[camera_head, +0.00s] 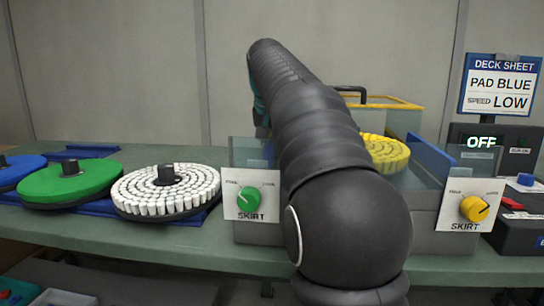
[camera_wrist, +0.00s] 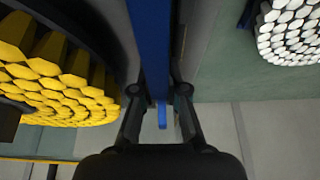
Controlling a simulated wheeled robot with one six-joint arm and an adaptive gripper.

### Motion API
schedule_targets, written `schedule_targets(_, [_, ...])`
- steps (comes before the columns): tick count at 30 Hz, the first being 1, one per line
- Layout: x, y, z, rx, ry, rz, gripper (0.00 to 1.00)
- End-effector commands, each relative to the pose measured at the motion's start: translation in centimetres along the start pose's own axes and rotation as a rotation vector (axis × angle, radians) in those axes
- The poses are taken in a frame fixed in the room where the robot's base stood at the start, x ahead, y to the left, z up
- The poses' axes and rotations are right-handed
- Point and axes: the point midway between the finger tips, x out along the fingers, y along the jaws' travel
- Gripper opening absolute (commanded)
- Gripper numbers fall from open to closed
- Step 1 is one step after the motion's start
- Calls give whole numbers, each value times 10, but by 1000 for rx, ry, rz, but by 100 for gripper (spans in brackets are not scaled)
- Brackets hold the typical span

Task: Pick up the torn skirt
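In the wrist view a long blue strip (camera_wrist: 150,40), which looks like a skirt, runs edge-on down between the two fingers of my gripper (camera_wrist: 160,95). The fingers are apart, one on each side of it. A thin gap seems to show on the right; contact on the left is unclear. I cannot see a tear. In the head view my arm hides the gripper and this strip. A second blue panel (camera_head: 432,158) stands at the right end of the chassis, behind the yellow-knob SKIRT plate (camera_head: 470,206). A green-knob SKIRT plate (camera_head: 249,196) is at the left.
A yellow brush (camera_head: 385,152) lies right of my arm. White (camera_head: 165,192), green (camera_head: 70,181) and blue (camera_head: 20,172) round pads line the left bench. A sign (camera_head: 500,85) reads PAD BLUE, SPEED LOW above a box (camera_head: 495,142) showing OFF.

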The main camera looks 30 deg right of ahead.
Motion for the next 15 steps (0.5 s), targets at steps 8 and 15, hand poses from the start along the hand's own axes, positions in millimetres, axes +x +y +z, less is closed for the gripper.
schedule_targets(8, [-1,0,0,0,2,0,0])
schedule_targets(15, [-4,0,-2,0,2,0,0])
